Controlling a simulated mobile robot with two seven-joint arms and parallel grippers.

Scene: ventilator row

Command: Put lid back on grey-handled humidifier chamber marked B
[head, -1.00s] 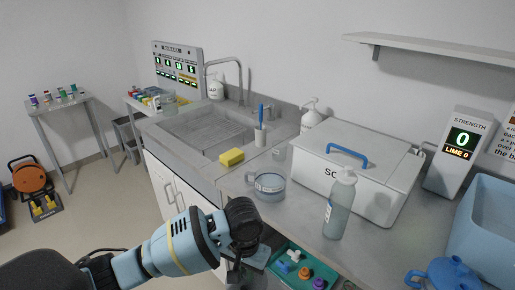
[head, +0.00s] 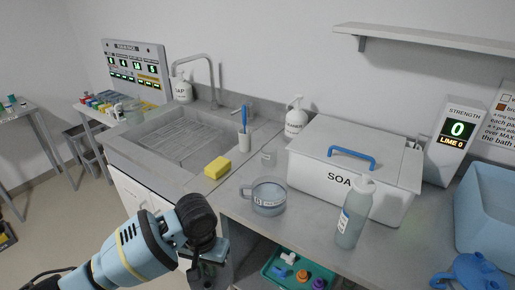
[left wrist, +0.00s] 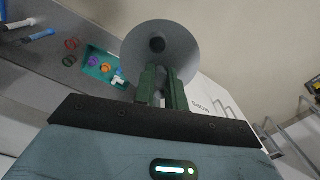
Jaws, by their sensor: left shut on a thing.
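A clear round chamber with a grey handle (head: 268,196) stands upright on the counter, open at the top. It has a small label that I cannot read for sure. My left gripper (head: 207,268) is low in front of the counter edge, left of and below the chamber in the head view. In the left wrist view its green fingers (left wrist: 161,88) are shut on a grey round disc (left wrist: 160,50) with a dark centre, which looks like a lid. The disc cannot be made out in the head view. My right gripper is not in view.
A yellow sponge (head: 217,168) lies by the sink (head: 165,140). A blue object (head: 470,272) is at lower right.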

